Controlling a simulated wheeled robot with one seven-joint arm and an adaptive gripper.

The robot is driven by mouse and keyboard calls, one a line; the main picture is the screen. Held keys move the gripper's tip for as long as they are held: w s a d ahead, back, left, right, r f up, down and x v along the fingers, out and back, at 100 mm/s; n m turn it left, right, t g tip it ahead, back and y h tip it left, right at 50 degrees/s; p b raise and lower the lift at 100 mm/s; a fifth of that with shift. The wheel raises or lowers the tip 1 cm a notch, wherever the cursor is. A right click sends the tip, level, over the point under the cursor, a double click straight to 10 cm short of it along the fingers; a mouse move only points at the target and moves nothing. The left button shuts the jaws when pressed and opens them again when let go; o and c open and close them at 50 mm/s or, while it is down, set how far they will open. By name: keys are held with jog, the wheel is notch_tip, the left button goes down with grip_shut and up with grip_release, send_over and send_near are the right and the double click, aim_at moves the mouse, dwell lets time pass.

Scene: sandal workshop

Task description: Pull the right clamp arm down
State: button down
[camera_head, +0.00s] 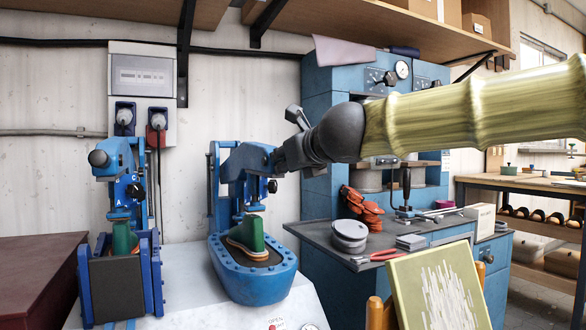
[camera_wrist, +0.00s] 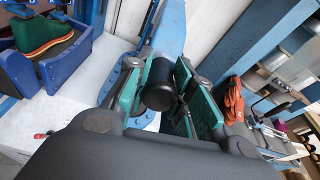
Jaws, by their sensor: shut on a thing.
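The right clamp arm (camera_head: 247,160) is blue and belongs to the press at the middle of the head view. It stands above a blue oval base (camera_head: 258,284) that holds a green and tan sandal form (camera_head: 250,236). My gripper (camera_head: 279,160) reaches in from the right at the arm's front end, whose handle is hidden behind it there. In the wrist view my gripper (camera_wrist: 158,95) has its teal-padded fingers closed on either side of the arm's black round handle (camera_wrist: 158,82).
A second blue clamp press (camera_head: 122,190) stands at left with its own green form. A blue cabinet (camera_head: 318,210) with a grey worktop carrying tins and orange sandals stands at right. A shelf runs overhead. A framed board (camera_head: 440,285) stands at front right.

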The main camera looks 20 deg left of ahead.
jog(key=shift+f+b, duration=0.6)
jog(key=shift+f, duration=0.1)
jog(key=shift+f, duration=0.35)
jog(key=c, duration=1.4)
grip_release()
jog(key=shift+o, duration=0.7)
jog(key=shift+w, duration=0.15)
jog(key=shift+r, duration=0.3)
jog(key=shift+s+d+r, duration=0.15)
jog(key=shift+s+d, duration=0.15)
jog(key=shift+s, duration=0.05)
jog(key=v, duration=1.1)
jog(key=shift+s+d, duration=0.1)
jog(key=shift+s, duration=0.05)
